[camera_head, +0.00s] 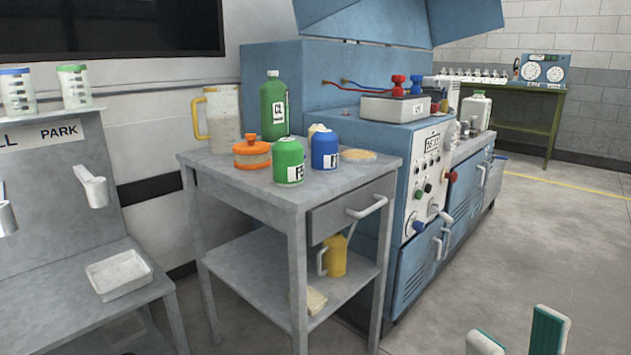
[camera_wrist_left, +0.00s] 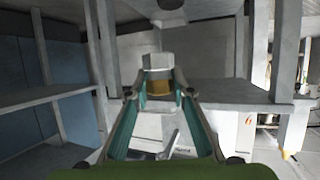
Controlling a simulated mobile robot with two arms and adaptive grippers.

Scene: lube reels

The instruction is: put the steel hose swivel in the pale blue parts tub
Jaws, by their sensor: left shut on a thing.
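In the left wrist view, my left gripper (camera_wrist_left: 160,93) is shut on a grey, faceted piece with a brass-coloured collar, which looks like the steel hose swivel (camera_wrist_left: 157,63). It is held between the fingertips. My left gripper is out of the head view. My right gripper (camera_head: 518,341) is at the bottom right of the head view, its fingers apart with nothing seen between them. I cannot make out a clearly pale blue tub. A shallow, whitish open tray (camera_head: 119,277) rests on the grey bench at the left.
A grey trolley (camera_head: 225,180) carries a jug (camera_head: 222,118), a green bottle (camera_head: 274,105), a green container (camera_head: 288,162), a blue container (camera_head: 324,150) and an orange-lidded jar (camera_head: 252,153). A yellow jug (camera_head: 336,257) stands on its lower shelf. A blue test bench (camera_head: 405,270) stands behind. Floor at right is clear.

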